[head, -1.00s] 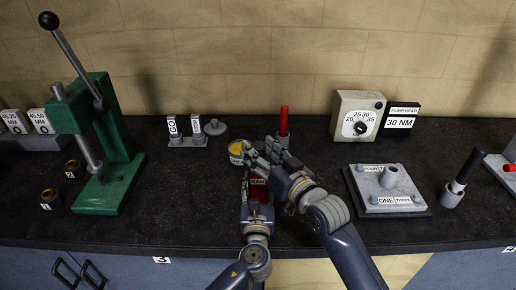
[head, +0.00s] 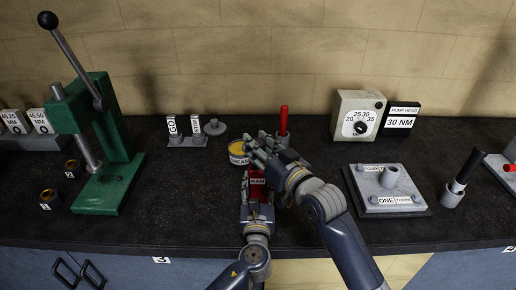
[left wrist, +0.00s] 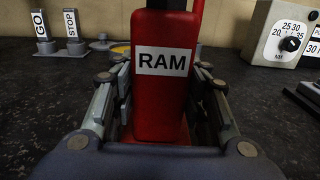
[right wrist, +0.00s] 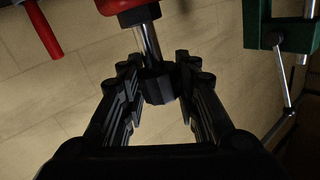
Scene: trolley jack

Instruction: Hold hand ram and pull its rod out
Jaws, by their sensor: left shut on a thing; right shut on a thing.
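The hand ram (head: 257,192) is a red block with a RAM label, upright on the bench; it fills the left wrist view (left wrist: 160,25). My left gripper (left wrist: 158,88) is shut on the ram's body, with a finger on each side. In the right wrist view, a chrome rod (right wrist: 147,42) runs from the ram's red end (right wrist: 140,14) to a dark faceted end piece (right wrist: 157,88). My right gripper (right wrist: 159,75) is shut on that end piece. In the head view, my right gripper (head: 266,148) hides the rod and the ram's top.
A yellow tin (head: 237,152) stands close left of my right gripper, and a red handle (head: 284,120) rises just behind it. A green press (head: 122,150) stands at left. A grey plate (head: 388,200) lies at right.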

